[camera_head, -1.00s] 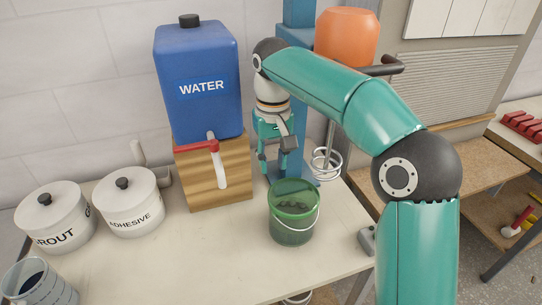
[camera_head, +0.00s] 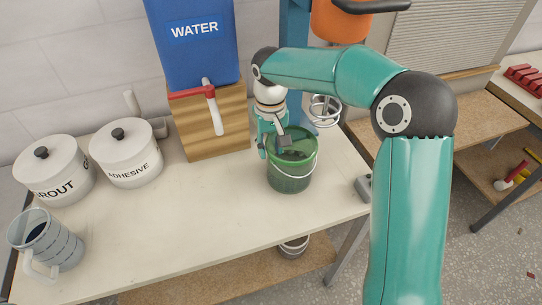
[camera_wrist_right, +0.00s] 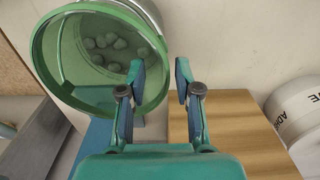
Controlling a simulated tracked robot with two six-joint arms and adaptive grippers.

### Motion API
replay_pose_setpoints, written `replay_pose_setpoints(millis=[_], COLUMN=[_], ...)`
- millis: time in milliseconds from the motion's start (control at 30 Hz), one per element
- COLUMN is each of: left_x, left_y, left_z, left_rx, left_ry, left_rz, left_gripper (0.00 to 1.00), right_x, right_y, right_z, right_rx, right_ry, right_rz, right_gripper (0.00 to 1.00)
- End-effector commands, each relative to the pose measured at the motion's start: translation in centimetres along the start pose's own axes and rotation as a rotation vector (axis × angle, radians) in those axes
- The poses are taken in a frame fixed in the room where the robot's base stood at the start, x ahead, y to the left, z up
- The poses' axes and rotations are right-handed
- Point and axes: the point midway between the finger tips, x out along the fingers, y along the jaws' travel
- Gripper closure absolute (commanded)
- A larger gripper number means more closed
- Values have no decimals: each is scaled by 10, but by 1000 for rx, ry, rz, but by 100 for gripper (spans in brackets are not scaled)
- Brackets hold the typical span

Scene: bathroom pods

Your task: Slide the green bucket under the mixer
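The translucent green bucket (camera_head: 290,176), with a wire handle and grey lumps inside, stands upright on the white bench. The mixer, an orange motor (camera_head: 340,24) on a blue column with a wire whisk (camera_head: 323,110), is behind it and to the right; the bucket is in front of the whisk. My right gripper (camera_head: 274,150) is low at the bucket's left rim. In the right wrist view my right gripper (camera_wrist_right: 160,72) is open, one finger over the bucket's mouth (camera_wrist_right: 105,45) and the other outside, the rim between them. Contact cannot be told. My left gripper is not in view.
A blue water tank (camera_head: 195,40) with a red-handled tap stands on a wooden block (camera_head: 190,138) left of the bucket. Grout (camera_head: 52,170) and adhesive (camera_head: 125,153) pots and a grey jug (camera_head: 45,243) are further left. The bench front is clear. A grey box (camera_head: 363,187) sits at the right edge.

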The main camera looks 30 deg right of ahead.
Motion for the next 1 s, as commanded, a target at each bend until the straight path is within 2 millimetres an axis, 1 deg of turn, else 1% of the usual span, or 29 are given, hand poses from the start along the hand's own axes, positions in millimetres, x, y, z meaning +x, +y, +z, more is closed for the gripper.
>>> replay_pose_setpoints(millis=[33, 100, 300, 433, 667, 700, 767, 800, 867, 900, 1000], left_x=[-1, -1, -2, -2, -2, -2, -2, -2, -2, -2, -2], left_y=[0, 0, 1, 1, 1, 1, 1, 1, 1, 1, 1], left_z=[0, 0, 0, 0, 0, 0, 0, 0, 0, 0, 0], left_rx=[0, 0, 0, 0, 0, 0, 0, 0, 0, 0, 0], left_ry=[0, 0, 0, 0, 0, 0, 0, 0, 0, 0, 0], left_rz=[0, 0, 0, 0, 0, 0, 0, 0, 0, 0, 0], left_gripper=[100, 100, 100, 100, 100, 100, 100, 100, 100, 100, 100], right_x=[9, 19, 37, 40, 41, 41, 40, 40, 40, 40, 40], right_y=[0, 0, 0, -1, -1, -1, -1, -1, -1, -1, -1], right_z=[1, 1, 0, 0, 0, 0, 0, 0, 0, 0, 0], right_rx=[-1, -1, -1, -1, -2, -2, -2, -2, -2, -2, -3], right_ry=[-5, -3, -2, -1, 0, 0, 0, 0, 0, 0, 0], right_rz=[1, 0, -1, 0, -1, -1, -1, -1, -1, -1, -1], right_gripper=[67, 67, 67, 67, 67, 70, 80, 87, 97, 100, 100])
